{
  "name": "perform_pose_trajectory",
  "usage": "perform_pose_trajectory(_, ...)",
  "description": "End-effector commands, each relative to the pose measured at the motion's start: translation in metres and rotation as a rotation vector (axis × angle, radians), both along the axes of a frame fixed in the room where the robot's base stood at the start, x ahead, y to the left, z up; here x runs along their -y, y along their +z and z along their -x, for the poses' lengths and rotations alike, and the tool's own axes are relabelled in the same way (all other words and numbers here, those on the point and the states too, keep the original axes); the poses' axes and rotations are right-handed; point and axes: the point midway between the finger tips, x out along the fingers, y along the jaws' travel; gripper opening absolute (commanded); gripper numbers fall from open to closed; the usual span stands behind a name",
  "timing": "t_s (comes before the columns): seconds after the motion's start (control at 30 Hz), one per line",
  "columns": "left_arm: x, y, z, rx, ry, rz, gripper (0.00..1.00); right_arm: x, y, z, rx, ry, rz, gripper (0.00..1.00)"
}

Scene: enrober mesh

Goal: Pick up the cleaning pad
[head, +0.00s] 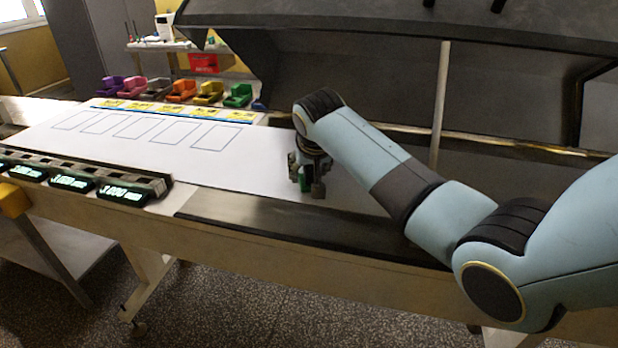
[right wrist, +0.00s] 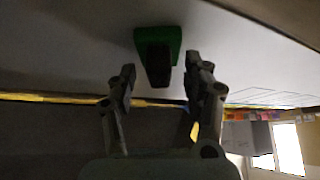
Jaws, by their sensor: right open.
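The cleaning pad, a green block with a dark raised grip, shows in the right wrist view (right wrist: 172,36) on the white surface, just ahead of and between my fingertips. In the head view a bit of its green (head: 306,184) shows among my right gripper's fingers; the rest is hidden. My right gripper (head: 307,179) points down at the right end of the white sheet (head: 240,170). In the right wrist view its fingers (right wrist: 160,76) are open, one on each side of the dark grip, with gaps showing. My left gripper is not in view.
A dark rail with lit displays (head: 69,183) runs along the front left. A large dark hood (head: 360,75) and a grey upright post (head: 440,105) stand behind my right arm.

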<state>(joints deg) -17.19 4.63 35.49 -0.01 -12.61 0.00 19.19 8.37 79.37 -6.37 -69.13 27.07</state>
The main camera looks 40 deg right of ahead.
Motion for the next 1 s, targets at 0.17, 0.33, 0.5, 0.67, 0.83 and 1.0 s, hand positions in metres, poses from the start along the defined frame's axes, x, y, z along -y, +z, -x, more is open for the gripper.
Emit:
perform_pose_trajectory(0.17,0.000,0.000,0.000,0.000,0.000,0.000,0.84,0.000,0.000,0.000,0.000,0.000,0.000,0.41)
perform_pose_trajectory(0.33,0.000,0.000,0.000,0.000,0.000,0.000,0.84,0.000,0.001,0.000,0.000,0.001,0.000,0.19)
perform_pose_trajectory(0.5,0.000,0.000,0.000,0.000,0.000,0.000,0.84,0.000,0.000,0.000,0.000,0.001,0.000,0.00)
perform_pose_trajectory(0.67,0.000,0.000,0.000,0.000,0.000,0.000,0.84,0.000,0.001,0.000,0.000,0.001,0.000,0.00)
perform_pose_trajectory(0.83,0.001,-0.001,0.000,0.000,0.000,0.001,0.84,0.000,0.006,0.000,0.003,0.001,0.001,0.00)
perform_pose_trajectory(1.0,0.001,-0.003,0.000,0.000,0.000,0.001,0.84,0.001,0.035,-0.001,0.007,0.001,0.002,0.00)
